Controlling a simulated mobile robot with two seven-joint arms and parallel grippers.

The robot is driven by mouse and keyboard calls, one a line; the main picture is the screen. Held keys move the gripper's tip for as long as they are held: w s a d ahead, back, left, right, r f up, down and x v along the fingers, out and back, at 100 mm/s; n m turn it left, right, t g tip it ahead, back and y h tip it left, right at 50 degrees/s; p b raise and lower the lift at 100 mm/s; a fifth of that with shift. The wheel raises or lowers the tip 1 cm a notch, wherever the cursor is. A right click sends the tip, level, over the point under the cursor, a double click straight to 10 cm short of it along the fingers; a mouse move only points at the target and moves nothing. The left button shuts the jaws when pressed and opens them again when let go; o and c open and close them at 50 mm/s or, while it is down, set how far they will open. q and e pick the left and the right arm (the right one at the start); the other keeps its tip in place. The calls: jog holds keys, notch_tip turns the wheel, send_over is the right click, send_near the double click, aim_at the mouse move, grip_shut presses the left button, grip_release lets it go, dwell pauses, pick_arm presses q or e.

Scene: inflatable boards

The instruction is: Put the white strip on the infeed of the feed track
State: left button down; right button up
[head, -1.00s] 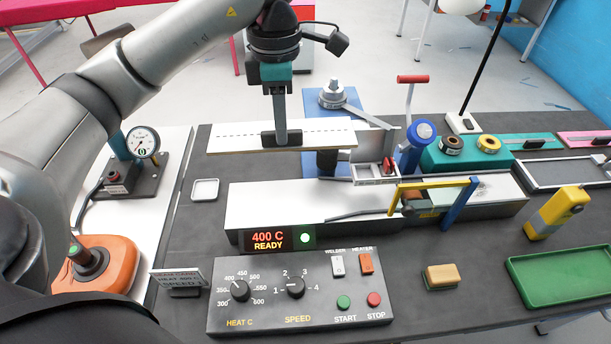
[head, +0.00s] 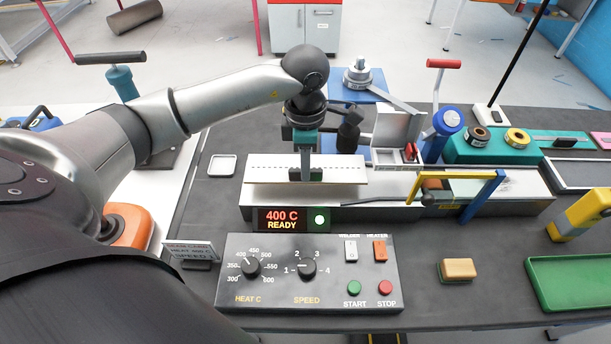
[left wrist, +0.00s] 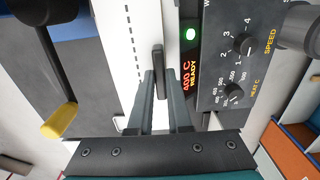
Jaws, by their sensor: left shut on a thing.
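The white strip (head: 268,174), with a dashed line along it, lies level over the left end of the feed track (head: 285,200), roughly in line with it. I cannot tell whether it touches the track. My left gripper (head: 306,176) is above the strip, pointing down, shut on the small dark grip at its middle. In the left wrist view, the fingers (left wrist: 160,88) close on that dark grip, and the strip (left wrist: 130,50) runs beside it. The fingers and grip hide part of the strip. My right gripper is not in view.
The control box (head: 310,285) stands in front of the track, with a display (head: 282,219) reading 400 C READY and a lit green lamp. A yellow and blue frame (head: 458,178) spans the track right of the strip. A blue welder (head: 446,123) stands behind.

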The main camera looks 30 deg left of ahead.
pick_arm(q)
jog(key=shift+f, duration=1.9)
jog(key=shift+f, duration=0.15)
jog(key=c, duration=0.8)
grip_release()
jog(key=shift+b, duration=0.3)
jog(key=shift+c, duration=0.2)
notch_tip(320, 180, up, 12)
jog(key=shift+r+p, duration=0.15)
jog(key=shift+p, duration=0.45)
